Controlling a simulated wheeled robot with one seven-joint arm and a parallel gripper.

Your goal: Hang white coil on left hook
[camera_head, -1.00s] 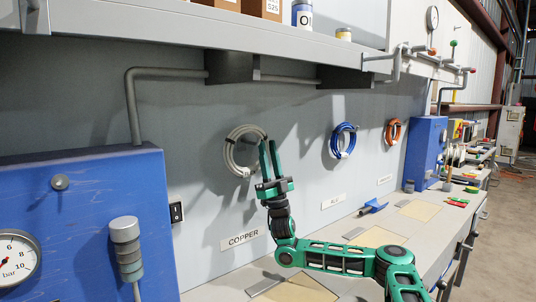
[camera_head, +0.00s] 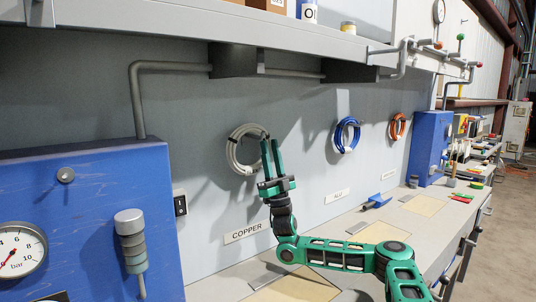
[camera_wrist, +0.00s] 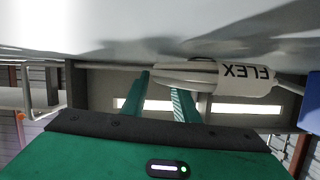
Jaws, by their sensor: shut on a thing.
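The white coil (camera_head: 232,150) is a ring of pale cable with dark ties, in front of the grey wall panel above the COPPER label (camera_head: 246,232). My gripper (camera_head: 271,143) points up and is shut on the coil's right side. In the wrist view the coil (camera_wrist: 190,72) runs across the tips of my gripper's fingers (camera_wrist: 160,88), with a white FLEX tag (camera_wrist: 243,79) to the right. The left hook is not visible; the coil or my gripper may hide it. I cannot tell whether the coil touches the hook.
A blue coil (camera_head: 347,134) and an orange coil (camera_head: 397,127) hang on the wall to the right. A grey shelf (camera_head: 230,28) overhangs above. A blue box with a gauge (camera_head: 90,215) stands at the left. A blue scoop (camera_head: 377,201) lies on the bench.

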